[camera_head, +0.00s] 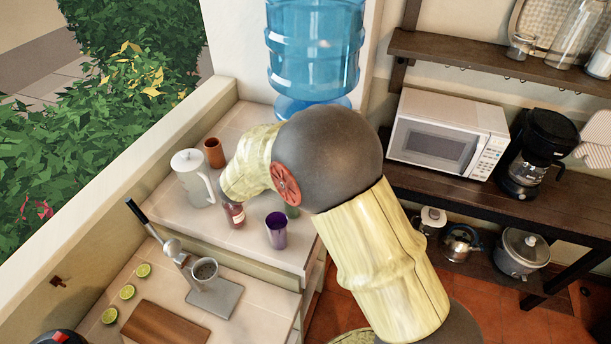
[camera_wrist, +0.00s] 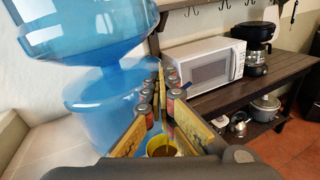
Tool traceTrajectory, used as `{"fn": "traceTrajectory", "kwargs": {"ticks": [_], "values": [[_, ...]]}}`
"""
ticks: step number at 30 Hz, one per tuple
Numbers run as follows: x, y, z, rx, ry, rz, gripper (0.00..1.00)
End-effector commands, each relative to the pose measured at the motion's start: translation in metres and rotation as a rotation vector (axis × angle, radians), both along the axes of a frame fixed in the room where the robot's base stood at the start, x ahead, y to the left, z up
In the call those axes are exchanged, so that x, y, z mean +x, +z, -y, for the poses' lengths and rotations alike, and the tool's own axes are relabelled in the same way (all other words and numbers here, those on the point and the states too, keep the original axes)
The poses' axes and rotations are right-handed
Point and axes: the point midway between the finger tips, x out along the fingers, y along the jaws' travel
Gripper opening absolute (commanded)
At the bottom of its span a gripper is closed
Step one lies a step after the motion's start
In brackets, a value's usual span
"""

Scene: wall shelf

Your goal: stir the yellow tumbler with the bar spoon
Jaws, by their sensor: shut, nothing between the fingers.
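The yellow tumbler (camera_wrist: 161,148) shows at the bottom middle of the wrist view, its rim and brown contents visible between the near parts of my fingers. It cannot be seen in the head view. A thin line shows inside the tumbler; I cannot tell whether it is the bar spoon, which I cannot clearly make out in either view. My gripper (camera_wrist: 162,76) is shut and empty in the wrist view, its long fingers reaching away past the tumbler. In the head view my arm hides the gripper.
A blue water jug (camera_head: 315,45) stands at the back. A microwave (camera_head: 448,137) stands right.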

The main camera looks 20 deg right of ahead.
Motion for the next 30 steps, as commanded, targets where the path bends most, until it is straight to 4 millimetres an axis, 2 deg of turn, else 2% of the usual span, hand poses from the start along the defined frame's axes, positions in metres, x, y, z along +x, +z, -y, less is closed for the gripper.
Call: {"fn": "traceTrajectory", "kwargs": {"ticks": [18,30], "values": [[-0.002,0.042,0.017,0.001,0.0,0.0,0.0],[-0.002,0.042,0.018,0.0,0.0,-0.001,0.0]]}}
